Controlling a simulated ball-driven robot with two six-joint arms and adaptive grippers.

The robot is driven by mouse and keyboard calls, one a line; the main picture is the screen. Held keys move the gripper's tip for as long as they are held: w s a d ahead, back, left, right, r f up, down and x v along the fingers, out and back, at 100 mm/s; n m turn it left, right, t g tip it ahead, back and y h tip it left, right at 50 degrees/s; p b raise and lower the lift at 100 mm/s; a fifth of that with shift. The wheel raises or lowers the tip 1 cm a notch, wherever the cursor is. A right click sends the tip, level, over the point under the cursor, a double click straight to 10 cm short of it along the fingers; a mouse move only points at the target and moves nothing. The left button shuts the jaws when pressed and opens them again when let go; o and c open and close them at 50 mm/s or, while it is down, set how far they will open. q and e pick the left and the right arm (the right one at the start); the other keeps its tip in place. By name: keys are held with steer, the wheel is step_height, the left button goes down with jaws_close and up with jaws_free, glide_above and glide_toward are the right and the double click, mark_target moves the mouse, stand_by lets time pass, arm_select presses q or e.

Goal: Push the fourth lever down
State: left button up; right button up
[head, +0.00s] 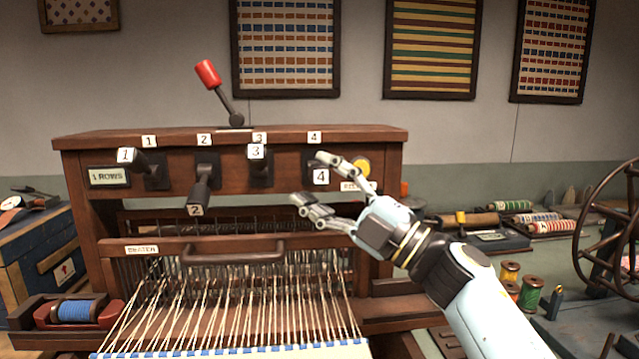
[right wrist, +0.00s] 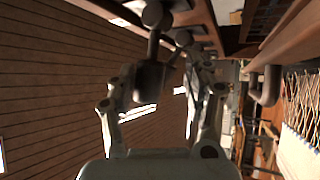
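The fourth lever (head: 320,177) is on the right end of the loom's wooden front beam (head: 235,180), with its dark handle and white "4" end tag facing me. My right gripper (head: 311,181) is open, with one finger above and one below the handle's end. In the right wrist view, the dark handle (right wrist: 150,82) lies between the two spread fingers of the gripper (right wrist: 155,105); contact is not clear. Lever 1 (head: 150,168) and lever 3 (head: 258,165) sit higher, while lever 2 (head: 200,190) hangs down. My left gripper is not in view.
A red-knobbed lever (head: 208,75) rises from the loom's top. Below are the beater bar (head: 235,255) and stretched warp threads (head: 240,300). A yellow button (head: 361,167) is right of lever 4, behind my fingers. Spools (head: 530,290) and a spoked wheel (head: 610,220) stand right.

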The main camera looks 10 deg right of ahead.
steer(key=v, duration=1.1)
steer(key=shift+s+d+f, duration=0.15)
steer(key=shift+s+d, duration=0.1)
